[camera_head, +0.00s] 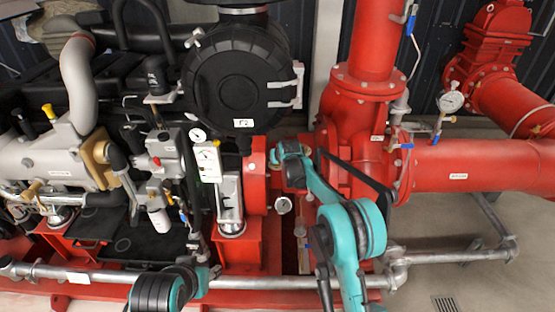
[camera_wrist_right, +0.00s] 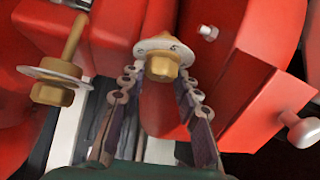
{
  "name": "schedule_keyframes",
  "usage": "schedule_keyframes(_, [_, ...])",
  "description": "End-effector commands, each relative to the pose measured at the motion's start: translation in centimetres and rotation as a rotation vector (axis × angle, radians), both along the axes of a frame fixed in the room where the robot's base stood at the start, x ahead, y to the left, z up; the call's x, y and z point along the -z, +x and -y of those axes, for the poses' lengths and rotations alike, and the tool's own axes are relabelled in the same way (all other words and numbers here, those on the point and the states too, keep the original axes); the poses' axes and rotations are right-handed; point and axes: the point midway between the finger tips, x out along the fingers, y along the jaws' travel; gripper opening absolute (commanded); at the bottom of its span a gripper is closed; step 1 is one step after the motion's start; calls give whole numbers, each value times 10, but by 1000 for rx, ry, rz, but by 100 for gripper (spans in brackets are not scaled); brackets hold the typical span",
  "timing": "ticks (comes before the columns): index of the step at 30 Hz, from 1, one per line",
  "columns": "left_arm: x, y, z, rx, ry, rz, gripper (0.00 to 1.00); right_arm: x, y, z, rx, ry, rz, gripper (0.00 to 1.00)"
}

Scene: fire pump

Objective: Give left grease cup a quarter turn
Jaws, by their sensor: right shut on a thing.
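Two brass grease cups, each with a pale round disc, show in the right wrist view. One grease cup (camera_wrist_right: 162,65) is between the fingertips of my right gripper (camera_wrist_right: 158,76), which is shut on it. The other grease cup (camera_wrist_right: 52,94) stands apart to the left, with a brass stem pointing up in the picture. I cannot make out either cup in the head view.
A round black housing (camera_head: 232,85) stands above the red housing. A big red pipe (camera_head: 470,165) runs right, and a grey pipe (camera_head: 270,283) crosses the front. In the right wrist view, a pale knob (camera_wrist_right: 301,131) and a bolt (camera_wrist_right: 208,32) stick out nearby.

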Motion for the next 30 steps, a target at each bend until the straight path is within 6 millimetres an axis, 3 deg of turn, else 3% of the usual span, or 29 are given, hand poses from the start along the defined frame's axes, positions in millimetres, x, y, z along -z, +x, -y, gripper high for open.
schedule_keyframes(1, [0,0,0,0,0,0,40,1,0,0,0,0,-1,3])
schedule_keyframes(2, [0,0,0,0,0,0,40,1,0,0,0,0,-1,40])
schedule_keyframes(14, [0,0,0,0,0,0,40,-4,-4,1,-1,0,-1,41])
schedule_keyframes(30, [0,0,0,0,0,0,40,-72,-71,16,-1,0,-1,41])
